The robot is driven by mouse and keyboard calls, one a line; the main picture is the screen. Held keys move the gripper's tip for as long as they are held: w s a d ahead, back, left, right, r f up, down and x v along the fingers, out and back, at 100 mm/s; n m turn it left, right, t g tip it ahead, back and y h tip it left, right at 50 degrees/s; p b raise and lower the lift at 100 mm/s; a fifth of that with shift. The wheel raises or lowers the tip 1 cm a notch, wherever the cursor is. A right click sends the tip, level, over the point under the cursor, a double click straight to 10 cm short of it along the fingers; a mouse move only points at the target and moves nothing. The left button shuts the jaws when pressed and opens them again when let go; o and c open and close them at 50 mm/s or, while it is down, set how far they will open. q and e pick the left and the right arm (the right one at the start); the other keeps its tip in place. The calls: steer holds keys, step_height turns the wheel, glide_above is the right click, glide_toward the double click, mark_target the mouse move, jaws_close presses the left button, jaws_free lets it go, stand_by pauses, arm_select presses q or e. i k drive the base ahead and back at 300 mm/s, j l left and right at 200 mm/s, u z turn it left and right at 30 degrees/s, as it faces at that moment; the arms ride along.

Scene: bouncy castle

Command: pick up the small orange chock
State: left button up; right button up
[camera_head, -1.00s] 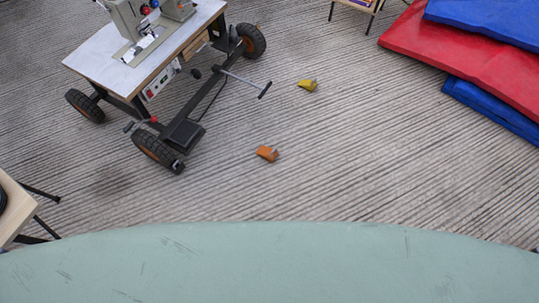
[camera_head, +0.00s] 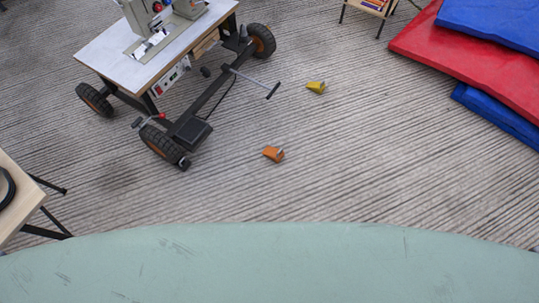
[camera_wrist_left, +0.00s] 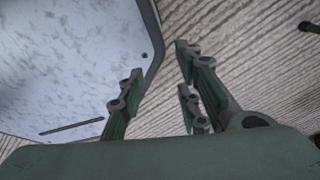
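The small orange chock (camera_head: 273,153) lies on the grooved concrete floor in the head view, to the right of the cart's front wheel. A yellow chock (camera_head: 316,87) lies farther back and slightly to its right. In the left wrist view my left gripper (camera_wrist_left: 157,90) has its fingers spread with nothing between them. The pale speckled top of the cart shows at the left of that view, with ribbed floor beyond the fingers. The orange chock is not seen in the wrist view. My right gripper is not in view.
A wheeled cart (camera_head: 100,53) carrying a machine stands at upper left, its pull handle (camera_head: 258,82) reaching toward the chocks. Red (camera_head: 460,60) and blue mats (camera_head: 497,115) lie at upper right. A wooden table (camera_head: 20,195) stands at left. Floor right of the orange chock is clear.

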mark_target(275, 154)
steer(key=i+l+u, duration=0.15)
steer(key=u, duration=0.35)
steer(key=i+l+u, duration=0.1)
steer(key=l+u, duration=0.2)
steer(key=u, duration=0.2)
steer(key=i+l+u, duration=0.1)
steer(key=l+u, duration=0.15)
steer(key=u, duration=0.2)
